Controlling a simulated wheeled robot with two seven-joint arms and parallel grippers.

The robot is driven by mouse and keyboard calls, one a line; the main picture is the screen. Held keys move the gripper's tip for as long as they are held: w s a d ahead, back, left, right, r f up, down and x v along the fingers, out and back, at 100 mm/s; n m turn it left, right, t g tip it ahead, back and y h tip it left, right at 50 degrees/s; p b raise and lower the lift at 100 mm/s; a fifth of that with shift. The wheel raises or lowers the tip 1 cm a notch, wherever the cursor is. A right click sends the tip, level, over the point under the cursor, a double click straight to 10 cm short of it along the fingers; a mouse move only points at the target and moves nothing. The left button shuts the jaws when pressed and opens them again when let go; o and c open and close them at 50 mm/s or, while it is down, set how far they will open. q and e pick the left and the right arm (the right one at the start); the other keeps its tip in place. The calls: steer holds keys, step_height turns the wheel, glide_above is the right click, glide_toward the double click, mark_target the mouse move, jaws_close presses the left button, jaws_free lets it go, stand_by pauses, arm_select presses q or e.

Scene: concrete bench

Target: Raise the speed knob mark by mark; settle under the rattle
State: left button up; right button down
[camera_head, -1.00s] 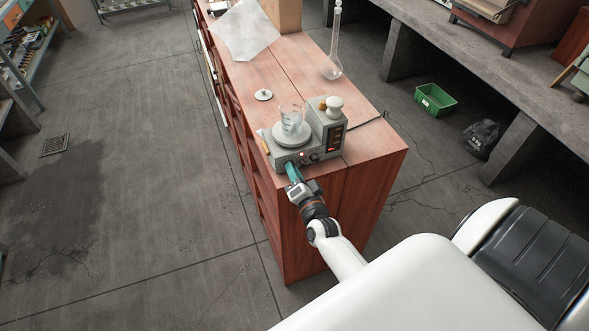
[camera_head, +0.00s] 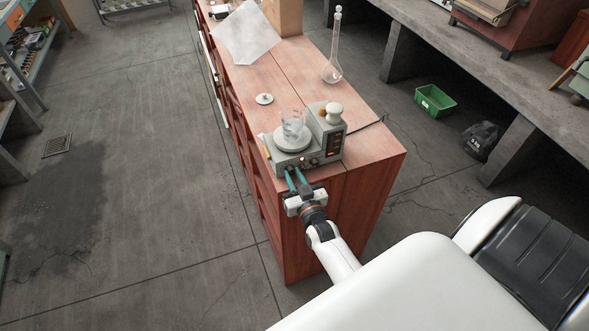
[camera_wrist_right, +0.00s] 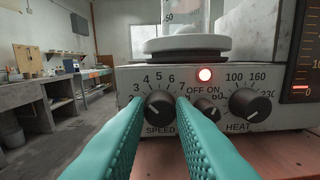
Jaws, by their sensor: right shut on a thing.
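The grey stirrer hotplate (camera_head: 296,158) stands on the red-brown bench, and a glass beaker (camera_head: 292,122) sits on its round top plate. In the right wrist view the dark speed knob (camera_wrist_right: 160,107) shows a pale pointer under an arc of numbers from 3 to 7 and above. My right gripper (camera_head: 295,174) is at the hotplate's front; its teal fingers (camera_wrist_right: 161,112) are on either side of the speed knob and shut on it. A red lamp (camera_wrist_right: 205,74) glows near OFF/ON. The heat knob (camera_wrist_right: 249,105) is to the right. My left gripper is not in view.
A round white lid (camera_head: 264,98), a paper sheet (camera_head: 245,35) and a long-necked glass flask (camera_head: 333,70) are farther back on the bench. A green bin (camera_head: 434,100) is on the floor.

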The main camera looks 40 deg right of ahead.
steer(key=n, duration=0.4)
steer(key=shift+a+f+n, duration=0.1)
steer(key=shift+n, duration=0.2)
steer(key=n, duration=0.3)
steer(key=shift+f+n+b, duration=0.1)
steer(key=shift+n+b, duration=0.2)
steer(key=shift+b, duration=0.1)
steer(key=n+b, duration=0.1)
steer(key=n, duration=0.3)
steer(key=shift+n+b, duration=0.75)
steer(key=shift+n, duration=1.05)
steer(key=c, duration=1.2)
jaws_free()
steer(key=shift+c, duration=0.2)
